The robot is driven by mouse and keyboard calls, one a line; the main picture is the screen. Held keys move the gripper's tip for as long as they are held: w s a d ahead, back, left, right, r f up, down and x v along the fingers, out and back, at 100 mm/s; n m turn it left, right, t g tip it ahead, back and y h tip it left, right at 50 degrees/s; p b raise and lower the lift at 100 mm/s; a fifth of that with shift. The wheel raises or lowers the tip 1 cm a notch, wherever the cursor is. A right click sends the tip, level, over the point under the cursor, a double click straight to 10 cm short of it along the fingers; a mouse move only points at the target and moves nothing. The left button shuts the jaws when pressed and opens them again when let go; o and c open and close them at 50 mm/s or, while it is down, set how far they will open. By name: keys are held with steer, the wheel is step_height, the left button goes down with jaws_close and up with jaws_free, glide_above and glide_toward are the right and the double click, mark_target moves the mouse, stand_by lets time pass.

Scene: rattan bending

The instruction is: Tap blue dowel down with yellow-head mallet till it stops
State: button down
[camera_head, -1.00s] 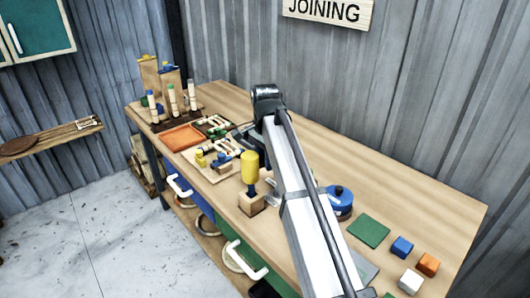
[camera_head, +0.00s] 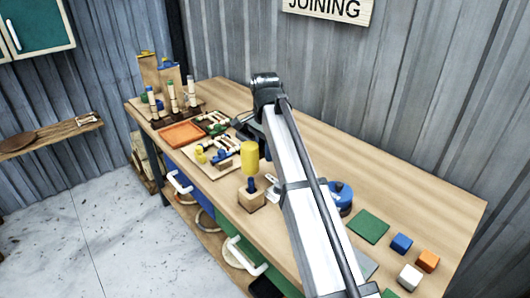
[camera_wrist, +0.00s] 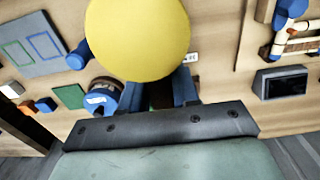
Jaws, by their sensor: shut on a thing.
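The yellow mallet head (camera_head: 249,158) stands upright just above the blue dowel (camera_head: 251,184), which rises from a small wooden block (camera_head: 251,201) near the bench's front edge. A narrow gap seems to part head and dowel. In the wrist view the yellow head (camera_wrist: 138,38) fills the upper middle and hides the block and most of what lies below. My gripper (camera_wrist: 157,95) is shut on the mallet behind the head; its handle barely shows between the fingers. In the head view, my arm largely hides the grip.
A blue round object (camera_head: 340,196), green square (camera_head: 368,229) and blue, orange and white cubes (camera_head: 410,277) lie right. A board with joined parts (camera_head: 212,166), orange tray (camera_head: 182,135) and dowel rack (camera_head: 178,119) stand left. The bench's back right is clear.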

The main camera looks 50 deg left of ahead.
steer(key=shift+f, duration=1.75)
steer(key=shift+r, duration=1.75)
steer(key=shift+f, duration=0.15)
steer(key=shift+f, duration=0.25)
steer(key=shift+f, duration=0.1)
steer(key=shift+f, duration=1.6)
steer(key=shift+r, duration=0.15)
